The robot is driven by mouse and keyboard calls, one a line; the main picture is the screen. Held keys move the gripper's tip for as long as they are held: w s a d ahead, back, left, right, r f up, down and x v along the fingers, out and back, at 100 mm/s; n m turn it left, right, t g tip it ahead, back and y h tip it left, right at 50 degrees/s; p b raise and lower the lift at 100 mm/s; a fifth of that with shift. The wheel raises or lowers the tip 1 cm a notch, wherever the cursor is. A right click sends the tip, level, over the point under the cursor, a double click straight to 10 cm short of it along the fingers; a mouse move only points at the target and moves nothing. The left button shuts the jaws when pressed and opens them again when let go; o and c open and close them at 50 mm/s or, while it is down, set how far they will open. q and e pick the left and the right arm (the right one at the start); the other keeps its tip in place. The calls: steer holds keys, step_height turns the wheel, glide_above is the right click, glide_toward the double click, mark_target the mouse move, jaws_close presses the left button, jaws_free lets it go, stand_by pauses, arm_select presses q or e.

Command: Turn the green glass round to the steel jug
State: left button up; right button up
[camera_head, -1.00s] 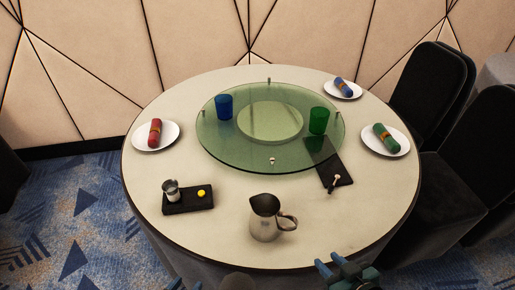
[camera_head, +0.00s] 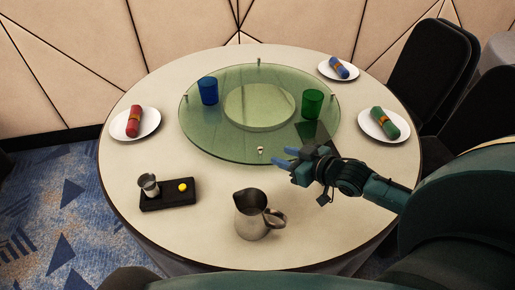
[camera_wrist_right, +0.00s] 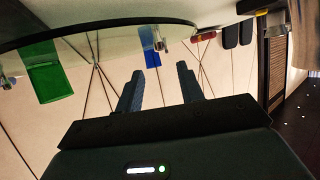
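The green glass (camera_head: 312,103) stands on the right side of the round glass turntable (camera_head: 203,139). It also shows in the right wrist view (camera_wrist_right: 47,75), where the scene appears upside down. The steel jug (camera_head: 251,215) stands on the table in front of the turntable, its handle to the right. My right gripper (camera_head: 284,158) is open and empty, its fingertips pointing left near the turntable's front rim, close to a small metal knob (camera_head: 261,150). Its two spread fingers show in the right wrist view (camera_wrist_right: 160,88). My left gripper is out of view.
A blue glass (camera_head: 208,90) stands on the turntable's left. A black tray (camera_head: 166,203) with a small steel cup and a yellow item lies front left. Plates with red (camera_head: 133,121), blue (camera_head: 339,68) and green (camera_head: 385,123) rolled napkins line the edge. My arm partly covers a dark board.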

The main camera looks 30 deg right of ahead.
mark_target(262, 149)
steer(key=b+x, duration=0.1)
steer(key=x, duration=0.9)
steer(key=shift+w+f, duration=0.1)
steer(key=shift+w, duration=0.05)
jaws_close()
